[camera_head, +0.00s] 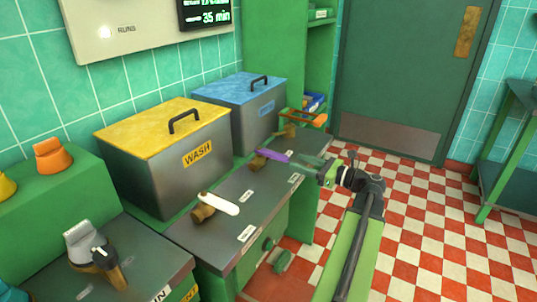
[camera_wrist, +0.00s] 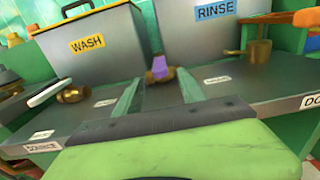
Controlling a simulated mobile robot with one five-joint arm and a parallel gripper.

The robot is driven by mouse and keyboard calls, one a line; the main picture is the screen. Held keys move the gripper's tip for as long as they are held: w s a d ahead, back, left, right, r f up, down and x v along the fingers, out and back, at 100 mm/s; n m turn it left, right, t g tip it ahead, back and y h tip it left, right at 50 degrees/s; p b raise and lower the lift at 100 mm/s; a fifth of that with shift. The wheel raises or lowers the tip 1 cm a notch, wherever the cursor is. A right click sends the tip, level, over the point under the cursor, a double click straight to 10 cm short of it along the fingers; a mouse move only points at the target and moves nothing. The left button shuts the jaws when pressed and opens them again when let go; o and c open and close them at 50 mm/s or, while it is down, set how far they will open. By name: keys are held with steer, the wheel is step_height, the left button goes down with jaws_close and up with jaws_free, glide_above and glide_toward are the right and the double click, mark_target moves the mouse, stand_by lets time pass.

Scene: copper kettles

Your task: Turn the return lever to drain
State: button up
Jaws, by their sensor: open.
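Three levers on brass valves stand along the grey counter: a white one (camera_head: 218,203), a purple one (camera_head: 273,155) and an orange one (camera_head: 304,118). Small label plates lie by them, too small to read, so I cannot tell which is the return lever. My gripper (camera_head: 309,165) is open and empty over the counter's right part, just right of the purple lever. In the wrist view the purple lever (camera_wrist: 160,70) shows beyond and between the two fingers (camera_wrist: 158,80), end-on. The white lever (camera_wrist: 50,93) is at left there, and the orange one (camera_wrist: 268,18) at upper right.
A yellow-lidded WASH tank (camera_head: 165,160) and a blue-lidded RINSE tank (camera_head: 243,107) stand behind the levers. A grey dispenser with a brass handle (camera_head: 88,250) is at front left. The checkered floor (camera_head: 430,220) right of the counter is clear. A green door (camera_head: 400,80) is behind.

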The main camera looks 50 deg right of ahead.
mark_target(271, 153)
steer(key=x, duration=1.2)
steer(key=shift+c, duration=0.2)
jaws_close()
stand_by(0.6)
